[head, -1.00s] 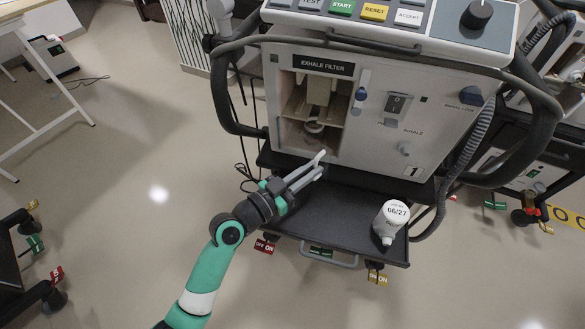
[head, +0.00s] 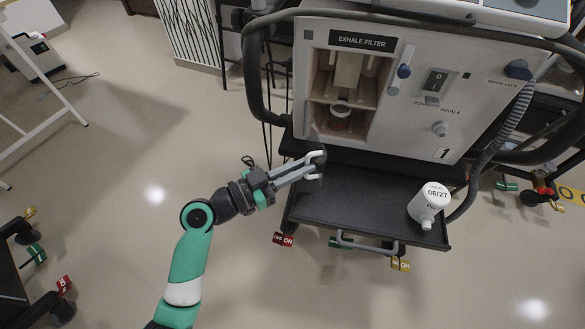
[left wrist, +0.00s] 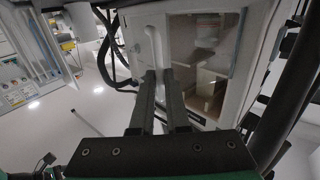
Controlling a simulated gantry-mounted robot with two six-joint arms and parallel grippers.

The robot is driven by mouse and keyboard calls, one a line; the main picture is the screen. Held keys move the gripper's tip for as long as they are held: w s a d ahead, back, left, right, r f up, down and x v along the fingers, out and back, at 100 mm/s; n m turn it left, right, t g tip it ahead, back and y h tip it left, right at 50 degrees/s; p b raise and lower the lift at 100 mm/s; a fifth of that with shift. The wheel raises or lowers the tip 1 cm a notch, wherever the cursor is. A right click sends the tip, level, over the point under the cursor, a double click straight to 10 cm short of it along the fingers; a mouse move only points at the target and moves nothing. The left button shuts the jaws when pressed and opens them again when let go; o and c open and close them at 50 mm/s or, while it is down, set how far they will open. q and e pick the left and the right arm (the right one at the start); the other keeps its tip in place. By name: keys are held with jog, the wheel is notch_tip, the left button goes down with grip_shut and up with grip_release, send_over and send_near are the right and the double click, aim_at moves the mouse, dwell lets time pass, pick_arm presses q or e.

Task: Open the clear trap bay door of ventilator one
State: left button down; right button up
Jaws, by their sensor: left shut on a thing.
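Ventilator one (head: 415,125), marked "1", faces me with its bay (head: 345,90) under the "EXHALE FILTER" label. Inside the bay a pale block and a round fitting (head: 340,112) show. The bay's clear door is hard to make out in the head view; in the left wrist view a clear pane (left wrist: 205,60) shows over the bay. My left gripper (head: 315,165) is at the lower left of the bay and is shut on a pale handle, which shows in the left wrist view (left wrist: 156,45) between the fingers. How far the door stands open I cannot tell. My right gripper is not in view.
A corrugated hose (head: 497,135) hangs at the right of the ventilator.

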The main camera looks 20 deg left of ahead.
aim_at(320, 142)
pick_arm(q)
jog(key=shift+w+a+f, duration=0.1)
jog(key=shift+w+a, duration=0.1)
jog(key=shift+a, duration=0.15)
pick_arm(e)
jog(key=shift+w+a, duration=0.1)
pick_arm(q)
jog(key=c, duration=1.2)
grip_release()
jog(key=shift+w, duration=0.1)
jog(key=shift+o, duration=1.4)
jog(key=shift+w+r, duration=0.25)
jog(key=shift+s+d, duration=0.1)
jog(key=shift+s, duration=0.1)
notch_tip(320, 142, up, 4)
jog(key=p, duration=0.4)
jog(key=shift+s+r+p, duration=0.1)
jog(key=shift+r+p, duration=0.15)
jog(key=shift+p, duration=0.15)
jog(key=s+d+r+p, duration=0.2)
jog(key=s+r+p, duration=0.6)
jog(key=s+p, duration=0.3)
jog(key=shift+s+d+r, duration=0.2)
jog(key=shift+s+d, duration=0.2)
jog(key=shift+s, duration=0.8)
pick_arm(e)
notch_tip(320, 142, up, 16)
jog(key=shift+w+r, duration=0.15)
